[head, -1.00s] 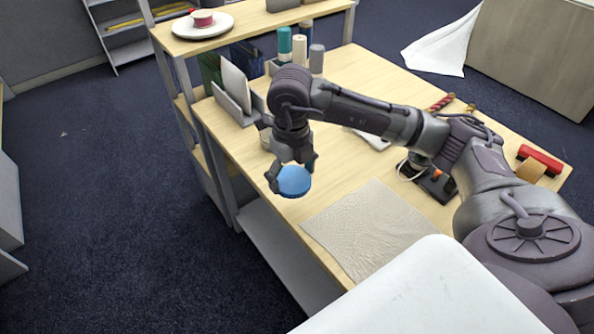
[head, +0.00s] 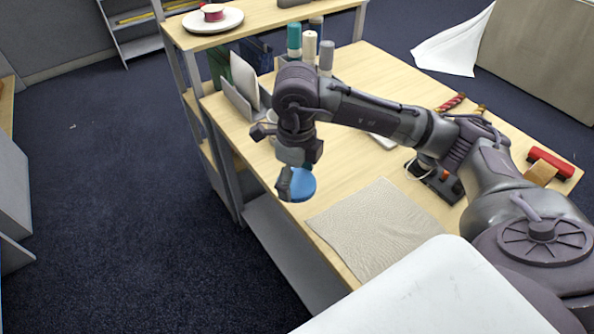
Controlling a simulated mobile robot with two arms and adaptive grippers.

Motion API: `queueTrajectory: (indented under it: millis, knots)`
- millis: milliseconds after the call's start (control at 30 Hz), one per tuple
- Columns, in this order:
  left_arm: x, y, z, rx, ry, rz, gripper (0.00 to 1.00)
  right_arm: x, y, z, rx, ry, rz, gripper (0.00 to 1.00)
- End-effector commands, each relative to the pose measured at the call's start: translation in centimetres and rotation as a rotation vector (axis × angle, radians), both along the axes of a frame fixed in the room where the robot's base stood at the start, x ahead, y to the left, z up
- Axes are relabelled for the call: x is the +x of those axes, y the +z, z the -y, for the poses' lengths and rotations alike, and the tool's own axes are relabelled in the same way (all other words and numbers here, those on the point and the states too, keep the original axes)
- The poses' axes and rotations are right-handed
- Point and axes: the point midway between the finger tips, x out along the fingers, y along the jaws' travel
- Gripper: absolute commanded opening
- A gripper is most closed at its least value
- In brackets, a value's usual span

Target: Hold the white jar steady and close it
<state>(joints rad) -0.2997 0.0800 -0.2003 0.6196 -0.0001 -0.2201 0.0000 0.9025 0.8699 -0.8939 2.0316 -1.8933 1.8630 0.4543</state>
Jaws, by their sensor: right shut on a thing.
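My right gripper (head: 293,178) reaches over the table's left edge, pointing down. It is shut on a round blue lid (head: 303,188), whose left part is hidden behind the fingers. A small pale thing (head: 271,117), perhaps the white jar, shows partly behind my right wrist; most of it is hidden, so I cannot tell for sure. My left gripper is not in view.
A beige cloth (head: 375,228) lies flat on the wooden table, right of the lid. A grey file holder (head: 238,100) and several bottles (head: 310,48) stand at the back. A red-handled thing (head: 550,160) lies far right.

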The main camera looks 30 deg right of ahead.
Motion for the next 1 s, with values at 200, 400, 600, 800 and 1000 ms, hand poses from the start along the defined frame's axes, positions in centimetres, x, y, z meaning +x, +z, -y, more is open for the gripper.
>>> queueTrajectory:
  millis: [200,400,600,800,1000]
  knots:
    - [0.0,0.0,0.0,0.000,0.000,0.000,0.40,-1.2,0.0,-1.0,0.000,0.539,0.000,0.70]
    - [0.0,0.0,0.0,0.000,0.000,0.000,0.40,-2.3,0.1,-1.9,0.001,1.039,0.000,0.70]
    - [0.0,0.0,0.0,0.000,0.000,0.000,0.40,-3.4,0.2,-2.7,0.001,1.539,-0.001,0.70]
    - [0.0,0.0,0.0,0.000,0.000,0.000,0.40,-4.6,0.2,-3.4,0.002,2.032,-0.001,0.70]
    - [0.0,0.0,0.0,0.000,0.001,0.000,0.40,-5.4,0.3,-3.9,0.002,2.419,0.000,0.70]
